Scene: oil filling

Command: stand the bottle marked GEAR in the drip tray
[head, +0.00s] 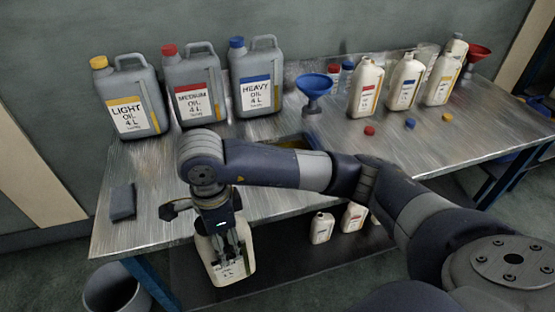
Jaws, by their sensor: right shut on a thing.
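My right gripper (222,238) reaches down at the table's front edge and is shut on a cream bottle (243,262). The bottle looks about upright and hangs in front of the table edge. Its label is partly covered by the fingers, so I cannot clearly read the word GEAR on it. A dark blue-edged tray (320,139) with something yellow inside shows behind my right forearm, which hides most of it; it looks like the drip tray. My left gripper is out of the picture.
Grey cans marked LIGHT (127,98), MEDIUM (195,88) and HEAVY (256,80) stand at the back. A blue funnel (314,85) and several cream bottles (366,87) stand right of them. Loose caps (410,124) lie in front. A bin (112,290) is below left.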

